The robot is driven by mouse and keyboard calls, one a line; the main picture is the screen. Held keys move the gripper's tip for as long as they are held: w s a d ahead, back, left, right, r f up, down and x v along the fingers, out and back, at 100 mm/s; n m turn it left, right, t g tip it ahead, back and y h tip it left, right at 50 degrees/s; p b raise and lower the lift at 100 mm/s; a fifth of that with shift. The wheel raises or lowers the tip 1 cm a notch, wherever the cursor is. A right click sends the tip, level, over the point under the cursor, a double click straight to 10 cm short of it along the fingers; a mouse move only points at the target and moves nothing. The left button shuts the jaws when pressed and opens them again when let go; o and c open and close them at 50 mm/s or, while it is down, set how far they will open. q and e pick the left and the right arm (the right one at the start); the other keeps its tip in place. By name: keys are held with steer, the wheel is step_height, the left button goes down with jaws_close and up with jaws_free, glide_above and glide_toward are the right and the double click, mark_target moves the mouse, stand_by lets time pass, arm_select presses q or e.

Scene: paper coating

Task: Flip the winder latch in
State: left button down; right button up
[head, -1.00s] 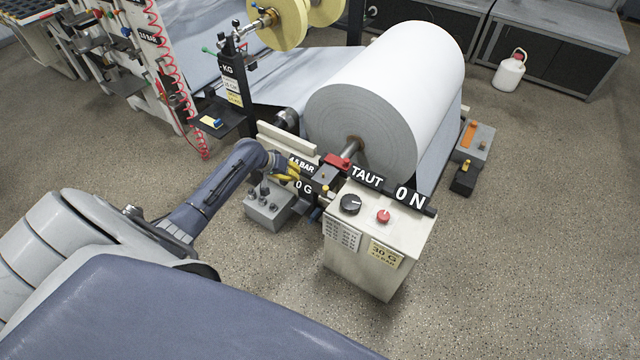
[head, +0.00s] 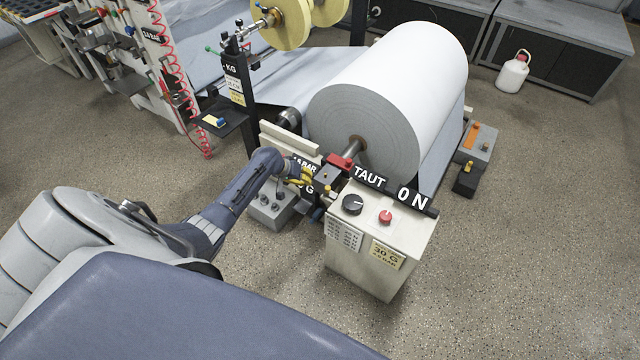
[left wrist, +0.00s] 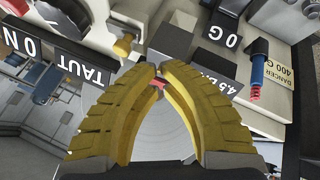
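The winder holds a large white paper roll (head: 395,100) on a steel shaft. At the shaft end are a red block (head: 340,162) and a dark block (head: 328,176) with a small brass knob. In the left wrist view the brass knob (left wrist: 123,46) stands left of the fingertips, and the dark block (left wrist: 172,40) lies just beyond them. I cannot tell for sure which part is the latch. My left gripper (left wrist: 159,68) has its yellow fingertips together, with nothing visible held. In the head view it (head: 308,178) is just left of the dark block. My right gripper is not in view.
A control box (head: 375,240) with a black dial and red button stands in front of the winder. A grey box (head: 270,207) with knobs sits below my left forearm. A black post (head: 238,95) rises behind it.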

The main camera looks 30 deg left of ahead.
mark_target(331, 192)
arm_select(q)
steer(key=w+d+f, duration=0.2)
steer(key=w+d, duration=0.1)
steer(key=d, duration=0.1)
steer(key=shift+w+d+f, duration=0.15)
steer(key=shift+d+f, duration=0.05)
steer(key=shift+f, duration=0.2)
steer(key=shift+d, duration=0.1)
